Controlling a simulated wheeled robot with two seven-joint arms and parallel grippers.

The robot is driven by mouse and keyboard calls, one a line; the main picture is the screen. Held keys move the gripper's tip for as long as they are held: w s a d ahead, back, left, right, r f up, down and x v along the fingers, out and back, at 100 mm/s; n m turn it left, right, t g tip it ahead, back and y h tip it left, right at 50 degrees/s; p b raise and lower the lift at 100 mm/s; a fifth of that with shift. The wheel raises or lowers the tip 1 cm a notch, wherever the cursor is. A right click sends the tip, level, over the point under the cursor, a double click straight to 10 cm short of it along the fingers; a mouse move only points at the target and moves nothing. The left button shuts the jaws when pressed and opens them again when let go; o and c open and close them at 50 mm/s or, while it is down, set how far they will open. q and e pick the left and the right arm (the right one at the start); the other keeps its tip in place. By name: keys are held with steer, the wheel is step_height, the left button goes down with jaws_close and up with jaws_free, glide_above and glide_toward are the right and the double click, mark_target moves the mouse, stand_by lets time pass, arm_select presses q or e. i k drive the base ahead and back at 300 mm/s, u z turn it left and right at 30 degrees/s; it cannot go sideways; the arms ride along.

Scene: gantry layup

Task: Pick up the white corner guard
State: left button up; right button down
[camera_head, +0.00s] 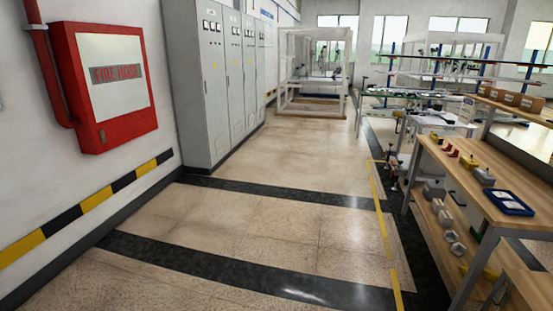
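I cannot pick out the white corner guard with certainty. Several small pale grey or whitish parts (445,218) sit on the lower shelf of the wooden bench at the right; they are too small to identify. A grey part (484,176) with some yellow lies on the bench top. Neither of my grippers is in view.
The wooden bench (465,182) holds red and yellow parts, a blue tray (508,210) and brown boxes. Grey cabinets (215,80) and a red fire hose box (115,85) line the left wall. A white frame enclosure (284,80) stands behind. The floor between is clear.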

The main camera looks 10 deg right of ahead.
mark_target(450, 236)
steer(key=z, duration=0.3)
steer(key=i, duration=2.3)
steer(key=z, duration=1.2)
steer(key=i, duration=1.2)
steer(key=z, duration=1.9)
steer(key=i, duration=0.75)
steer(key=z, duration=0.55)
